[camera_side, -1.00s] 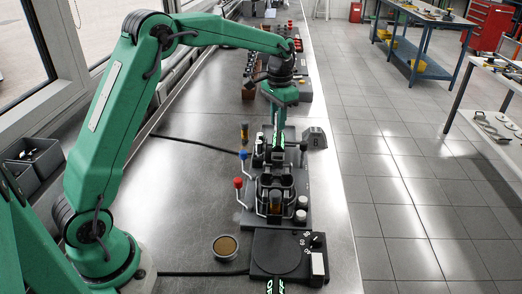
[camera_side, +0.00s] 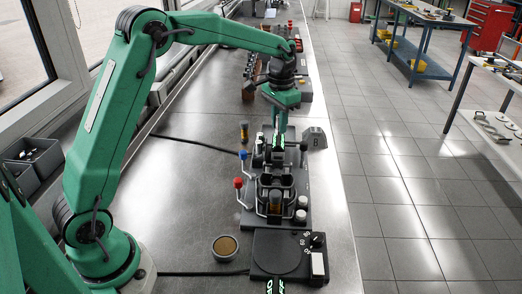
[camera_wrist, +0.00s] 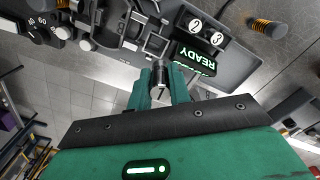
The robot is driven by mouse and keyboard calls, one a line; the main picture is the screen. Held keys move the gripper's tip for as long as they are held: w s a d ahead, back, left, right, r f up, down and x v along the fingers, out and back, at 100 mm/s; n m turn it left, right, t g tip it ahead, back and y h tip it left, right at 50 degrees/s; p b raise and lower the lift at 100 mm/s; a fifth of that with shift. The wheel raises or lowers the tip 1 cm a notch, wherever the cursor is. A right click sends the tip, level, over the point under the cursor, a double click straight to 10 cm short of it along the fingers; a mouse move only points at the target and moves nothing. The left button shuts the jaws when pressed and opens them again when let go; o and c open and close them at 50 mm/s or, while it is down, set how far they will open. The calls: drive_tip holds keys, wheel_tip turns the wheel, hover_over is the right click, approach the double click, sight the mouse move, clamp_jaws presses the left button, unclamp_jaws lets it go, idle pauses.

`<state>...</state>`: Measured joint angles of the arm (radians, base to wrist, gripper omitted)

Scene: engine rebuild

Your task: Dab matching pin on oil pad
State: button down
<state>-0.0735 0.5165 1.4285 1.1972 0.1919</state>
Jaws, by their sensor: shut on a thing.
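My gripper (camera_wrist: 160,88) is shut on a small metallic pin (camera_wrist: 160,76), seen end-on between the green fingers in the wrist view. In the side view my gripper (camera_side: 278,135) hangs low over the far part of the black fixture (camera_side: 303,185); the pin is too small to make out there. The oil pad (camera_side: 225,246), a brown disc in a round dark cup, lies on the bench at the front, left of the dial plate and well apart from my gripper. The wrist view does not show the pad.
Red (camera_side: 238,183) and blue (camera_side: 243,155) knobbed levers stand on the fixture's left. A lit READY display (camera_wrist: 198,57) is close beside my fingers. A block (camera_side: 314,139) stands at the right. The dial plate (camera_side: 282,255) is in front. Bench left of the fixture is mostly clear.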

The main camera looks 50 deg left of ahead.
drive_tip(key=s+d+f+n, duration=0.2)
drive_tip(key=s+d, duration=0.2)
drive_tip(key=s, duration=0.5)
drive_tip(key=s+d+f+n, duration=0.2)
drive_tip(key=s+d, duration=0.2)
drive_tip(key=s, duration=0.5)
drive_tip(key=s+d+f+n, duration=0.1)
drive_tip(key=s+d+f, duration=0.2)
drive_tip(key=s, duration=0.7)
drive_tip(key=shift+d+n, duration=0.4)
drive_tip(key=shift+d, duration=0.15)
drive_tip(key=shift+s+f, duration=0.1)
drive_tip(key=shift+f, duration=0.05)
drive_tip(key=shift+f, duration=1.35)
drive_tip(key=shift+f, duration=0.15)
drive_tip(key=shift+f, duration=1.3)
